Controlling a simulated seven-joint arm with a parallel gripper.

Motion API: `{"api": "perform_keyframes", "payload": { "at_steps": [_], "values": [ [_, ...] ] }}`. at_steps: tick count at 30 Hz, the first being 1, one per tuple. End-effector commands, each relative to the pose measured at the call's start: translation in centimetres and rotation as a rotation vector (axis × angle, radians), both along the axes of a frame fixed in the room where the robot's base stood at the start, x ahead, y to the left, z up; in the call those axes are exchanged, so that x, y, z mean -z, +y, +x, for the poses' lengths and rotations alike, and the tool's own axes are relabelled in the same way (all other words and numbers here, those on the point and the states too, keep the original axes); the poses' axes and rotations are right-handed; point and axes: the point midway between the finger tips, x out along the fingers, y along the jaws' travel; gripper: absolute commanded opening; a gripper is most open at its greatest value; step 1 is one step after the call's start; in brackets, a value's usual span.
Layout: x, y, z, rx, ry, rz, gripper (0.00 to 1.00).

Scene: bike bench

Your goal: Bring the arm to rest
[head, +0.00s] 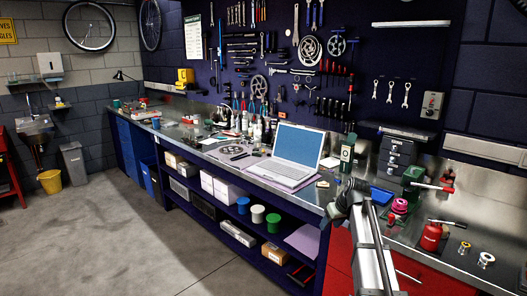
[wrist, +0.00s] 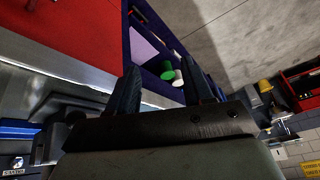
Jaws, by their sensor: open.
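My gripper (wrist: 160,62) shows in the wrist view with its two dark fingers spread apart. Nothing is held between them. The lower shelf with a green tub (wrist: 167,73) shows beyond the gap, well away from the fingers. In the head view my arm rises from the lower right edge, in front of the red cabinet and the bench's front edge. I cannot clearly make out the fingers in that view.
The metal workbench (head: 215,155) runs along the wall. An open laptop (head: 297,147) stands on it. Tubs and boxes fill the lower shelf. The floor (head: 120,225) at left is clear.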

Motion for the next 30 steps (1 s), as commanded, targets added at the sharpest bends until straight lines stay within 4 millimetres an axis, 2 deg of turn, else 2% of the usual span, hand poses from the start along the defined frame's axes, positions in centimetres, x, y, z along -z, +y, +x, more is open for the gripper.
{"api": "perform_keyframes", "payload": {
  "at_steps": [1,3,12,20,30],
  "values": [
    [2.2,0.3,-0.8,0.006,0.027,0.002,0.51],
    [5.0,0.7,-1.7,0.019,0.063,0.004,0.51],
    [16.6,2.4,-6.6,0.069,0.214,0.002,0.51],
    [25.4,3.8,-12.2,0.109,0.344,-0.01,0.51],
    [35.3,5.4,-21.1,0.156,0.508,-0.042,0.51]
  ]
}}
